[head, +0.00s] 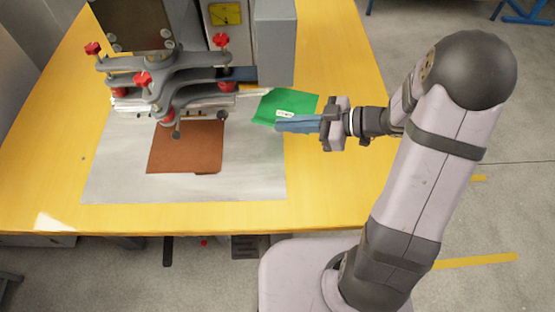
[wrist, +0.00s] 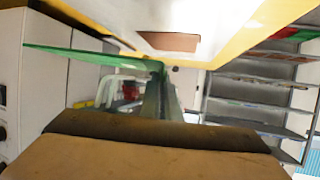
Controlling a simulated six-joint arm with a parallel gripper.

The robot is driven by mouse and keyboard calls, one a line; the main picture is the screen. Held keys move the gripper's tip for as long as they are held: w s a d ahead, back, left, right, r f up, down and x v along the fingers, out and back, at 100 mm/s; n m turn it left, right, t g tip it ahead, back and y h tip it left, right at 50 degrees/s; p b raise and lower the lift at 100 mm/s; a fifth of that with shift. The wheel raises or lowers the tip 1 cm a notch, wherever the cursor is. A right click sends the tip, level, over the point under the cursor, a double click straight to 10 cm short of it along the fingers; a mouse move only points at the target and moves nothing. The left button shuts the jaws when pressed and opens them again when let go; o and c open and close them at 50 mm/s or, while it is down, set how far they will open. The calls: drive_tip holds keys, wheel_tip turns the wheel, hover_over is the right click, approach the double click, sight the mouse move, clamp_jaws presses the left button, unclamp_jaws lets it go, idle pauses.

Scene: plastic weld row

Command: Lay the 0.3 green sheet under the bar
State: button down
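The green sheet (head: 290,101), with a small white label whose text I cannot read, is held at the right of the machine in the head view. My gripper (head: 282,125) has its blue fingers together at the sheet's near edge. In the wrist view the sheet (wrist: 90,56) is seen almost edge-on, reaching left from the fingertips (wrist: 158,75). The pinch itself is partly hidden. The bar (head: 175,104) of the welding machine lies left of the sheet. The sheet appears raised and is beside the bar, not under it.
A brown sheet (head: 187,148) lies on the grey plate (head: 245,175) in front of the bar. Red knobs (head: 143,79) and clamp arms stand above the bar. The yellow table (head: 340,185) is clear on the right. Shelves (wrist: 260,85) with sheets show in the wrist view.

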sight(286, 183)
drive_tip(key=s+f+n+g, duration=0.2)
drive_tip(key=s+n+g, duration=0.2)
drive_tip(key=s, duration=0.5)
drive_tip(key=shift+m, duration=0.3)
drive_tip(key=shift+w+a+f+b, duration=0.1)
drive_tip(key=shift+f+b, duration=0.05)
drive_tip(key=shift+f, duration=1.55)
drive_tip(key=shift+w+a+f+b, duration=0.15)
drive_tip(key=shift+f+b, duration=0.05)
drive_tip(key=shift+f, duration=1.45)
drive_tip(key=shift+w+a+f+b, duration=0.1)
drive_tip(key=shift+f+b, duration=0.05)
drive_tip(key=shift+f, duration=1.55)
drive_tip(key=shift+f, duration=0.1)
drive_tip(key=c, duration=2)
unclamp_jaws()
